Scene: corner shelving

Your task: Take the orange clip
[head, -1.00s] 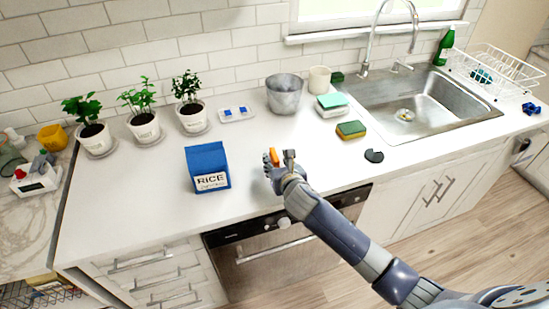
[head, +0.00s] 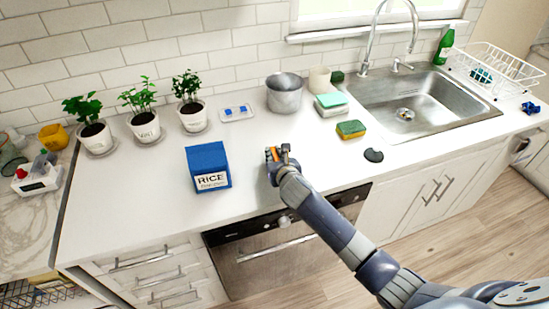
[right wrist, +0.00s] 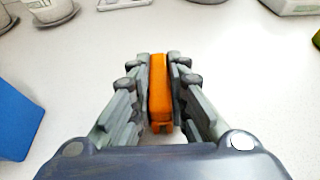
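The orange clip (right wrist: 159,95) lies between the two fingers of my right gripper (right wrist: 160,75) in the right wrist view. The fingers are close against both its long sides. In the head view the right gripper (head: 278,155) is low over the white counter, just right of the rice box, and a bit of the orange clip (head: 284,149) shows at its fingers. I cannot tell whether the clip still touches the counter. My left gripper is not in view.
The blue rice box (head: 208,167) stands close left of the right gripper. A grey pot (head: 284,97) is behind it. A sponge (head: 351,129) and a dark round piece (head: 373,155) lie to the right, before the sink (head: 410,110). The counter right around the gripper is clear.

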